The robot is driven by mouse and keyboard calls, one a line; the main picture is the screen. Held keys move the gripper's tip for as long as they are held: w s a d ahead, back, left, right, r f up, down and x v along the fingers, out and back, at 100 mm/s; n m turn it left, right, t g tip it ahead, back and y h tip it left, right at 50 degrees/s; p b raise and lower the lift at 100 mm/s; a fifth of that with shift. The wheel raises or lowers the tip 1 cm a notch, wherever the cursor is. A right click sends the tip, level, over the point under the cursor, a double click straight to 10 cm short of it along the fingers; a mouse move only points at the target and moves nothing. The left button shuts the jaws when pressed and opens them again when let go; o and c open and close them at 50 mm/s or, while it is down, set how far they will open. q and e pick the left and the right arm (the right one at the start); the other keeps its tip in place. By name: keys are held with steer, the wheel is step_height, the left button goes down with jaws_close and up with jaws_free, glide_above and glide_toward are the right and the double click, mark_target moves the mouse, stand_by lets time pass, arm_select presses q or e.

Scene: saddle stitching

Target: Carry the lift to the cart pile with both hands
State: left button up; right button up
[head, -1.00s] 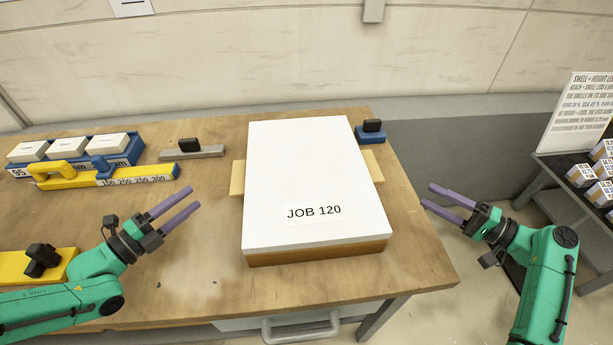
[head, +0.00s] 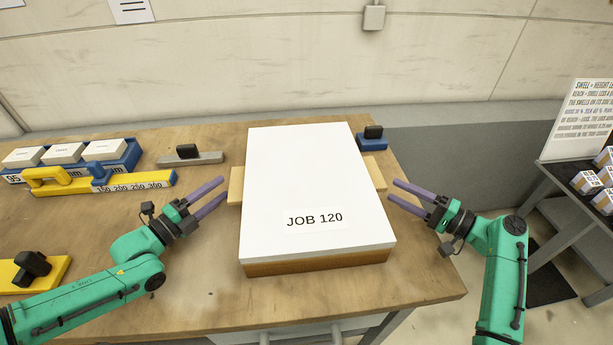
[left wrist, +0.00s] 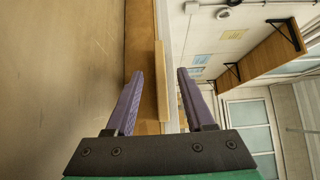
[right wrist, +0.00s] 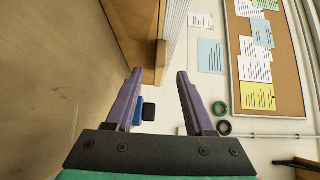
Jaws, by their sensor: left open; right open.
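The lift is a white stack labelled JOB 120 (head: 310,180) on a brown wooden board (head: 318,262), resting on the bench in the head view. A pale wooden tab sticks out at its left side (head: 235,186) and another at its right side (head: 376,172). My left gripper (head: 223,193) is open beside the left tab; in the left wrist view the tab (left wrist: 161,85) shows ahead between the fingers, not clasped. My right gripper (head: 392,190) is open just right of the stack, near the right tab, which also shows in the right wrist view (right wrist: 160,55). The cart pile cannot be made out.
A blue tray of white blocks (head: 130,160), a yellow-handled gauge (head: 110,185) and a grey block with a black knob (head: 190,159) lie on the left. A blue block (head: 372,142) stands behind the right tab. A rack of boxes (head: 560,190) is at far right.

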mark_target(234, 177)
arm_select(q)
steer(key=x, duration=0.6)
arm_select(e)
steer(key=x, duration=0.6)
steer(key=shift+d, duration=0.1)
arm_select(q)
steer(key=shift+s, duration=0.1)
steer(key=shift+c, duration=0.3)
arm_select(e)
steer(key=shift+s, duration=0.1)
steer(key=shift+c, duration=0.3)
arm_select(q)
jaws_close()
arm_select(e)
jaws_close()
steer(key=shift+d, duration=0.1)
